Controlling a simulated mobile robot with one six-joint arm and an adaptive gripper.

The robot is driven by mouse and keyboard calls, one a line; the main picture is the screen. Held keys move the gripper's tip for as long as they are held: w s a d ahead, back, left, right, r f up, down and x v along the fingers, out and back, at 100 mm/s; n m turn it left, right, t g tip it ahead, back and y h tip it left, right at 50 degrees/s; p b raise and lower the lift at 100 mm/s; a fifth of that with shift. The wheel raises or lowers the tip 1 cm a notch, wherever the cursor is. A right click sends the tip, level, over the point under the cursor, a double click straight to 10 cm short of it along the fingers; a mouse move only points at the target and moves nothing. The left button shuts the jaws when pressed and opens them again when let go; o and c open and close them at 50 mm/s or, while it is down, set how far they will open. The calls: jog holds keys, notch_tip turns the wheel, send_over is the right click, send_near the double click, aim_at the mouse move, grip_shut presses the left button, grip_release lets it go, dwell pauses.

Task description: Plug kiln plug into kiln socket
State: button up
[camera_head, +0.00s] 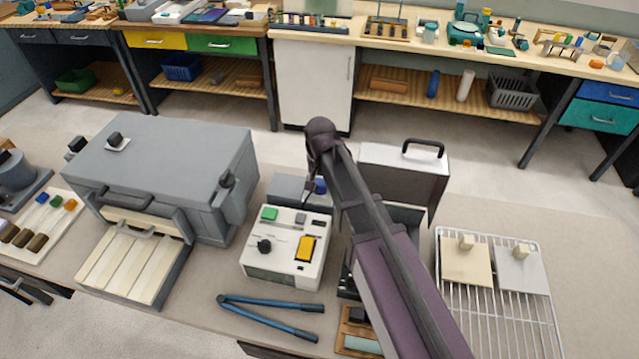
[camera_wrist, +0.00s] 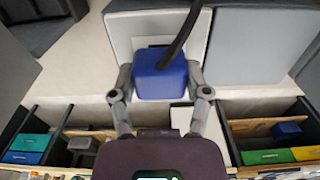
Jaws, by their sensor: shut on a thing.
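The blue kiln plug (camera_head: 320,186) shows as a small patch under my gripper (camera_head: 316,172) in the head view, beside a low grey box (camera_head: 287,187). In the wrist view the plug (camera_wrist: 160,84) sits between the two fingers of my gripper (camera_wrist: 160,72), which are shut on its sides. A black cable (camera_wrist: 181,35) runs up from it. My arm hides part of the area around the plug in the head view. I cannot make out the kiln socket's opening; the grey box may carry it. The grey kiln (camera_head: 165,165) stands to the left.
A white control box (camera_head: 287,262) with green and yellow parts stands just in front of the grey box. Blue-handled tongs (camera_head: 268,317) lie before it. A lidded case (camera_head: 405,178) is behind my arm; a wire rack (camera_head: 545,320) with two boards is at right.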

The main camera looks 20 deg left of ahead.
jog(key=shift+f, duration=0.25)
jog(key=o, duration=1.1)
jog(key=shift+r, duration=0.25)
notch_tip(320, 180, up, 7)
jog(key=p, duration=0.7)
jog(key=s+a, duration=0.2)
jog(key=s, duration=0.3)
jog(key=s+a+f+b, duration=0.1)
jog(key=s+a, duration=0.2)
jog(key=s, duration=0.3)
jog(key=s+a+f+b, duration=0.1)
jog(key=s+a, duration=0.2)
jog(key=s, duration=0.3)
jog(key=shift+a+f, duration=0.25)
